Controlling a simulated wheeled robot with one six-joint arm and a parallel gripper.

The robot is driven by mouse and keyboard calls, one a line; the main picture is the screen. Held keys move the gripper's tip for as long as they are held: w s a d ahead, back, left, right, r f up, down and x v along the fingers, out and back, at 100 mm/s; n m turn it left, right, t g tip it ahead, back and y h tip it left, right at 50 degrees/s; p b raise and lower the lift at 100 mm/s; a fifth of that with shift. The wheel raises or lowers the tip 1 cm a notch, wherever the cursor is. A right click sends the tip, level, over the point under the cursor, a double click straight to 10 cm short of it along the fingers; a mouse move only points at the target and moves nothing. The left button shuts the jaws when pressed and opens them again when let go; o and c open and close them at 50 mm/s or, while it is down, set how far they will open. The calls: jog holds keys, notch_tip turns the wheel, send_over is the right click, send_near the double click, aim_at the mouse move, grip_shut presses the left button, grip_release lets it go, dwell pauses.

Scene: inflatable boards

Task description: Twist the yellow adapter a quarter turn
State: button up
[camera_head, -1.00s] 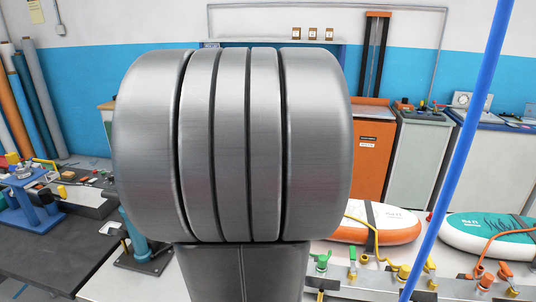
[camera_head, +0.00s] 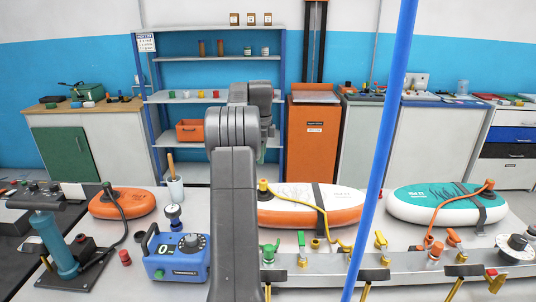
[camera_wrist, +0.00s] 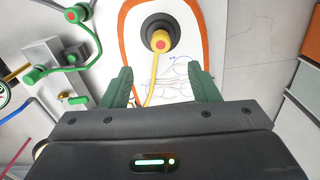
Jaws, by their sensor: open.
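The yellow adapter (camera_wrist: 160,40) with a red centre sits on the round dark valve (camera_wrist: 159,55) of the white board with orange edge (camera_wrist: 206,45). A yellow hose (camera_wrist: 151,85) runs from it toward my gripper. In the head view the adapter (camera_head: 263,185) is at the left end of the same board (camera_head: 290,198), just right of my arm. My gripper (camera_wrist: 160,70) is open, its two green fingers apart on either side of the hose. The adapter shows beyond the fingertips, roughly centred between them, and nothing is held. In the head view my arm mostly hides the gripper.
A blue pump box (camera_head: 177,257) stands left of my arm. A grey rail (camera_head: 400,263) with several coloured fittings runs along the front. A teal board (camera_head: 440,203) lies to the right. A blue pole (camera_head: 385,140) crosses the head view. A green hose fitting (camera_wrist: 76,13) is at the upper left of the wrist view.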

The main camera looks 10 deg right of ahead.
aim_at(263, 184)
notch_tip(263, 184, down, 14)
jog(key=shift+r+p, duration=0.1)
jog(key=shift+p, duration=0.2)
jog(key=shift+c, duration=0.4)
jog(key=c, duration=1)
jog(key=shift+o, duration=1)
jog(key=shift+c, duration=0.6)
jog(key=m+p, duration=0.1)
jog(key=m, duration=0.2)
jog(key=shift+w, duration=0.1)
jog(key=shift+m+p, duration=0.35)
jog(key=shift+m, duration=0.75)
